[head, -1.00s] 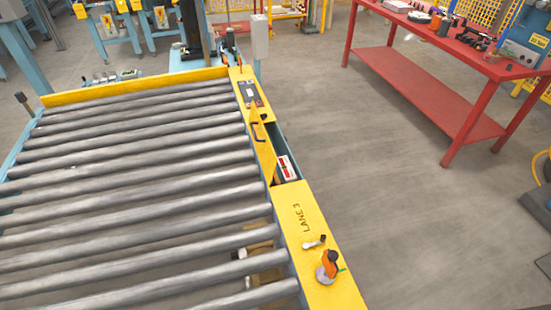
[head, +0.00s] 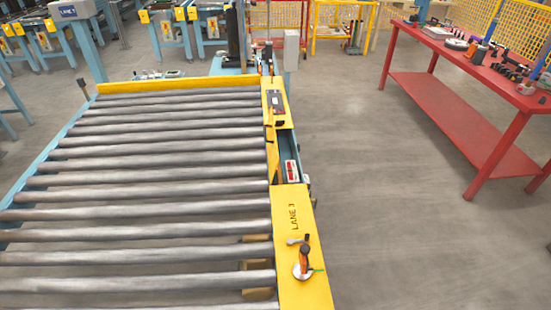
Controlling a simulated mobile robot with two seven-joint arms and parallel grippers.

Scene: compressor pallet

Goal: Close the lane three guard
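The lane three guard (head: 271,147) is a yellow hinged panel with a dark handle on the right side rail of the roller conveyor. It stands raised, seen nearly edge-on, and the bay beneath it is open. A box with a red and white label (head: 292,171) shows inside the bay. Neither of my grippers is in view.
The conveyor rollers (head: 160,183) fill the left. A red workbench (head: 460,85) with tools stands at the right. A grey box on a post (head: 291,50) rises behind the rail. The floor between conveyor and bench is clear.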

